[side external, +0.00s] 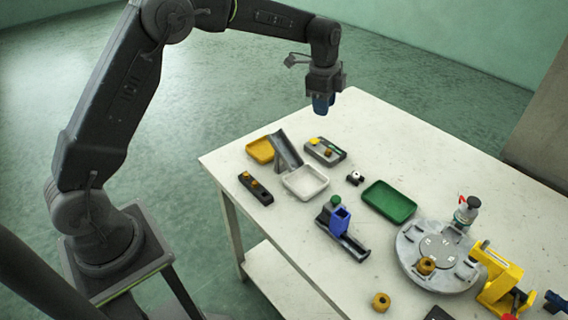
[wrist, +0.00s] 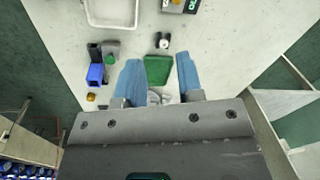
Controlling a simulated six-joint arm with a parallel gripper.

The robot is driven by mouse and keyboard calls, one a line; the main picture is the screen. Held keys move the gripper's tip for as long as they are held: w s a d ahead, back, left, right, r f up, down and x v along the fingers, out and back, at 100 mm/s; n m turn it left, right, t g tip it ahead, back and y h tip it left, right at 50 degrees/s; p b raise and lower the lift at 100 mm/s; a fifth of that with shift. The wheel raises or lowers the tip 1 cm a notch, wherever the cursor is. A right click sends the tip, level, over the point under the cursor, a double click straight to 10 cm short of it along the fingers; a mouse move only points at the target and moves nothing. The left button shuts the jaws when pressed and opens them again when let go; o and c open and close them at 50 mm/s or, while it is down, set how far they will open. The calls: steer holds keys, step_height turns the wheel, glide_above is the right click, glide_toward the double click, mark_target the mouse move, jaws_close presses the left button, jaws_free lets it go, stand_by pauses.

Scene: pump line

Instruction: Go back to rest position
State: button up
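My gripper (side external: 323,104) hangs above the far part of the white table (side external: 345,113), clear of everything on it. In the wrist view its two blue fingers (wrist: 157,82) stand apart with a gap between them. Nothing is held between them. The green tray on the table shows through the gap, well below the fingertips.
On the table are a green tray (side external: 389,201), a white tray (side external: 306,182), a yellow tray (side external: 260,150), a blue and black fixture (side external: 341,222), a round grey turntable (side external: 408,246) with a bottle (side external: 466,212) beside it, and a yellow fixture (side external: 497,279). Air around my gripper is free.

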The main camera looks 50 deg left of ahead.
steer(key=s+d+r+n+t, duration=0.2)
steer(key=s+r+n, duration=0.4)
steer(key=s+r, duration=0.75)
steer(key=s+f+n+t, duration=0.2)
steer(key=s+f+n, duration=0.2)
steer(key=s, duration=1.7)
steer(key=n, duration=0.3)
steer(key=shift+d+n, duration=0.2)
steer(key=shift+n, duration=0.2)
